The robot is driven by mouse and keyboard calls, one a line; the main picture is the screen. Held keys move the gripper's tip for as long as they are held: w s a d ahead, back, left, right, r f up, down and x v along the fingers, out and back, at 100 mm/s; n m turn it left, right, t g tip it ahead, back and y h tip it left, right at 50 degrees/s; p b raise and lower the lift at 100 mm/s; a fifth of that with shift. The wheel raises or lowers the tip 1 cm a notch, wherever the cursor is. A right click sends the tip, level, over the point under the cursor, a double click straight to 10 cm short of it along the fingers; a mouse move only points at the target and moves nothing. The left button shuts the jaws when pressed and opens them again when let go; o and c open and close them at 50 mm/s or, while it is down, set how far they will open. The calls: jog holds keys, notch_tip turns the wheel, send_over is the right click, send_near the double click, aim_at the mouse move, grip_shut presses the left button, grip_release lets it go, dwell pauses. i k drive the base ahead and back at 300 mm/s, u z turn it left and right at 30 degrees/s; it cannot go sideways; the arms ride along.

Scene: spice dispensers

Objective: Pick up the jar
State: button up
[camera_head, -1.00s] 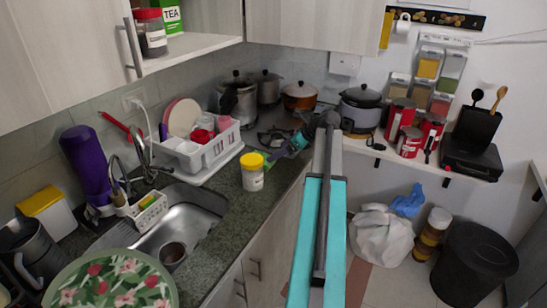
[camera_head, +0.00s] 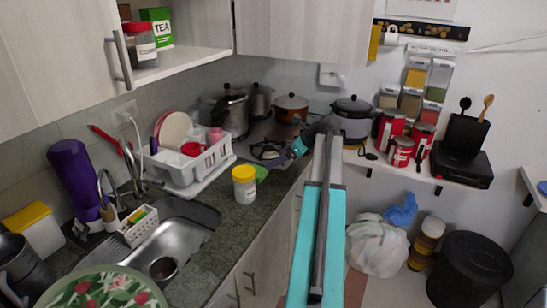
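A jar with a yellow lid and a pale label (camera_head: 244,187) stands upright on the dark stone counter (camera_head: 222,238), between the sink and the stove. My arm reaches over the counter from the right, and my gripper (camera_head: 263,172) is at the jar's right side, near its upper body just below lid height. Green fingertips show right beside the jar. They are small, and I cannot tell whether they touch it or how far apart they are. A second jar with a red lid (camera_head: 140,45) stands on the open cabinet shelf.
A white dish rack (camera_head: 200,167) stands behind the jar to the left. The sink (camera_head: 172,238) is in front to the left. Several pots, including a silver one (camera_head: 229,110), stand at the back. Red tins (camera_head: 401,152) are on the right shelf.

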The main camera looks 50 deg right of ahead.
aim_at(245, 193)
jog(key=u, duration=0.05)
jog(key=k, duration=1)
jog(key=z, duration=0.05)
